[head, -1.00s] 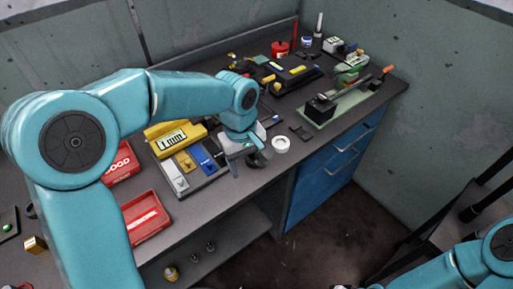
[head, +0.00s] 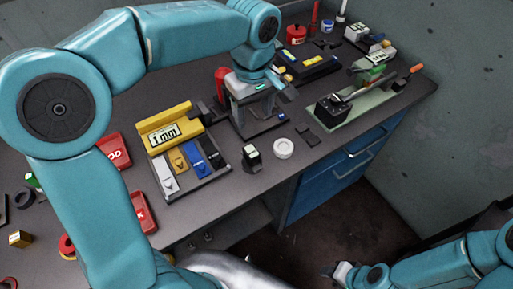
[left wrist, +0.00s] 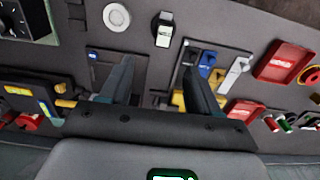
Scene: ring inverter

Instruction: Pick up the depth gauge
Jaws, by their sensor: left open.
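A small upright black device with a pale display face (head: 251,155) stands on the bench, left of a white ring; it looks like the depth gauge, though I cannot be sure. It also shows in the left wrist view (left wrist: 164,30). My left gripper (head: 258,112) is open and empty, pointing down above the bench behind the device. Its two fingers (left wrist: 158,78) are apart in the left wrist view, with a dark flat plate between them. My right gripper (head: 343,272) is low at the right, off the bench; its jaw state is unclear.
A tray of coloured blocks (head: 208,190) with a yellow "1 mm" block (head: 170,130) lies left of the device. A white ring (head: 284,148) is close on its right. A green-based fixture (head: 365,105) stands farther right. Red trays (head: 114,150) lie left.

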